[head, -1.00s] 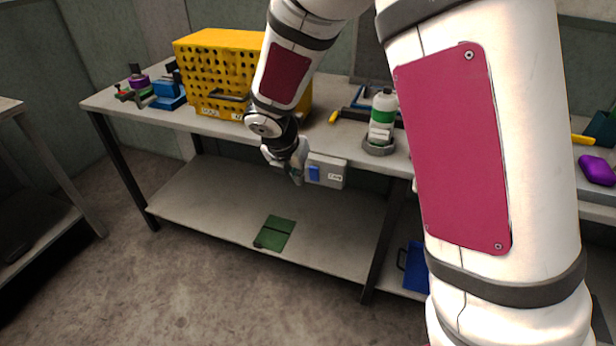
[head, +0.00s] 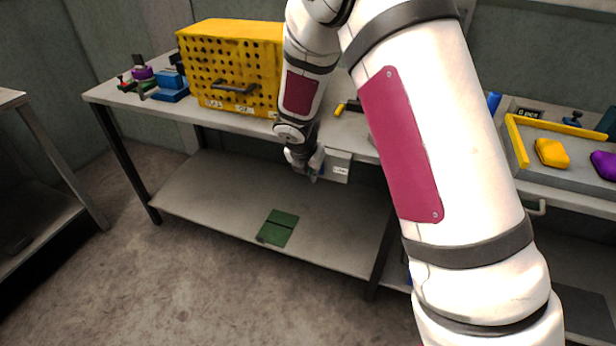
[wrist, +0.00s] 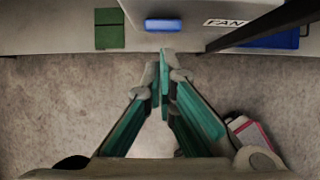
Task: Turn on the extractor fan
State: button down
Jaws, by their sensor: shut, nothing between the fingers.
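A grey switch box (head: 338,157) with a white label hangs under the front edge of the workbench. In the wrist view the box (wrist: 190,38) carries a blue rocker (wrist: 163,25), with a label reading FAN (wrist: 225,22) to its right. I cannot tell which way the rocker is set. My gripper (head: 316,174) is at the left front of the box and hides the rocker in the head view. In the wrist view my gripper (wrist: 165,62) is shut and empty, its fingertips just below the rocker in the picture. Whether they touch the box is unclear.
A yellow perforated box (head: 205,65) with a handle stands on the workbench (head: 115,97), tools left of it. A green plate (head: 278,228) lies on the lower shelf (head: 205,185). A yellow-edged tray (head: 518,150) sits at right. Open floor lies in front.

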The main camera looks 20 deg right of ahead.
jog(key=shift+w+d, duration=0.2)
jog(key=shift+w, duration=0.1)
jog(key=shift+d+r+p, duration=0.1)
jog(key=shift+r+p, duration=0.05)
jog(key=shift+p, duration=0.15)
jog(key=p, duration=0.2)
jog(key=w+g+p, duration=0.1)
jog(key=p, duration=0.1)
jog(key=shift+d+r+y, duration=0.2)
jog(key=shift+d+y, duration=0.05)
jog(key=shift+y, duration=0.15)
jog(key=shift+r, duration=0.2)
jog(key=shift+r+p, duration=0.45)
jog(key=shift+r, duration=0.2)
